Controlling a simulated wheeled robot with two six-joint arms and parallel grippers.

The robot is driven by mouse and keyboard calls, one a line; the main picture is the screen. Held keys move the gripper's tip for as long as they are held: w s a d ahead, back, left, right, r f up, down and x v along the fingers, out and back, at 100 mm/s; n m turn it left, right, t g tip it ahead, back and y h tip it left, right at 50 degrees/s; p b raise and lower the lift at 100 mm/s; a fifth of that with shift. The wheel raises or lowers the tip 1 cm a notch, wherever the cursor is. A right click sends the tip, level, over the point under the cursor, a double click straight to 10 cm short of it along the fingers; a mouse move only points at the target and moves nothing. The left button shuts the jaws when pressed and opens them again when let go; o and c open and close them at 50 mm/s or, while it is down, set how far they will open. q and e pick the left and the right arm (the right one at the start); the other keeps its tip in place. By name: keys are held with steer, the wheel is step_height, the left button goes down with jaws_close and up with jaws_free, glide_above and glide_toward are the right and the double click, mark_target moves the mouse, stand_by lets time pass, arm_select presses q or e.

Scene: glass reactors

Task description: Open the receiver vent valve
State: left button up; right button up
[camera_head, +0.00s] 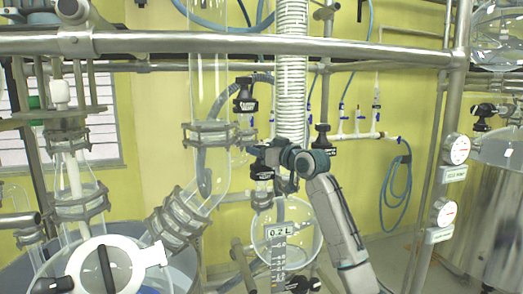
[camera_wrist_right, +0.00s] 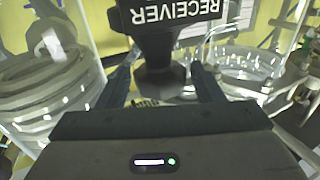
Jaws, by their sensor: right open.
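The receiver vent valve has a black body with a label reading RECEIVER, upside down in the right wrist view (camera_wrist_right: 165,15). Its dark tapered knob (camera_wrist_right: 162,82) hangs between the two fingers of my right gripper (camera_wrist_right: 163,76). The fingers are open, one on each side of the knob, with a visible gap to each. In the head view my right gripper (camera_head: 272,158) is at a black valve (camera_head: 261,172) above the round glass receiver (camera_head: 287,232). The gripper partly hides that valve. My left gripper is not in view.
A steel rail (camera_head: 230,44) crosses above the arm. A white coiled glass column (camera_head: 291,80) stands just behind the gripper. Other black valves sit at upper left (camera_head: 245,95) and right (camera_head: 322,140). A wide glass tube (camera_head: 209,90) stands to the left.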

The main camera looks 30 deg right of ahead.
steer(key=s+d+b, duration=0.1)
steer(key=s+b, duration=0.1)
steer(key=s, duration=0.5)
steer(key=shift+s, duration=0.15)
steer(key=shift+d, duration=0.1)
stand_by(0.3)
